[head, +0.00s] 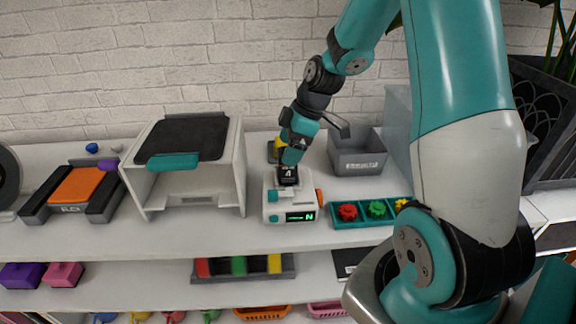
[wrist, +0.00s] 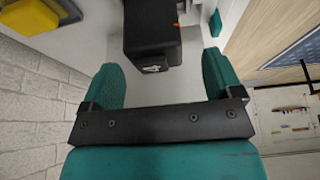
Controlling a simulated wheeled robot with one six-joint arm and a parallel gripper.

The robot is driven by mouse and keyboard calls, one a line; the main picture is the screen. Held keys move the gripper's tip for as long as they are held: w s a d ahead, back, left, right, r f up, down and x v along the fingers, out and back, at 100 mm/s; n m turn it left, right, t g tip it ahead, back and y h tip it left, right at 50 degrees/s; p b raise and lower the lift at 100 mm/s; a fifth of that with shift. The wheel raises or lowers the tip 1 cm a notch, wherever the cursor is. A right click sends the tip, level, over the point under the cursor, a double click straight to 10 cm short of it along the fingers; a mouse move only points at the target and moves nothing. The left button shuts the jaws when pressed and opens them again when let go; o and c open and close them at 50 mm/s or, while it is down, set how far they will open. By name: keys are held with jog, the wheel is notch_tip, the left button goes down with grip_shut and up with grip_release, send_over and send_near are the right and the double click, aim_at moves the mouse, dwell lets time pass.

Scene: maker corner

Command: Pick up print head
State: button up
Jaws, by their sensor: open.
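The print head, a small black block (head: 288,176) with a white 4 on its face, sits on top of a white device (head: 272,204) with a green display. In the wrist view the black block (wrist: 152,38) lies ahead of the fingers, near the middle between them. My gripper (head: 291,161) is just above and behind the block in the head view, pointing down. In the wrist view my gripper (wrist: 161,72) has its teal fingers wide apart, with a gap on both sides of the block. Part of the block is cut off by the upper edge there.
A white printer housing (head: 240,170) stands to the left. A grey bin (head: 357,163) stands behind to the right, and a teal tray (head: 362,224) with coloured gears lies right of the device. A yellow object (head: 277,149) is close behind my gripper.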

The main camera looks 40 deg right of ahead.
jog(key=x, duration=0.5)
jog(key=shift+d+f+p, duration=0.15)
jog(key=shift+d+p, duration=0.15)
jog(key=shift+d, duration=0.05)
jog(key=c, duration=1.1)
notch_tip(320, 180, up, 20)
jog(key=shift+r, duration=0.1)
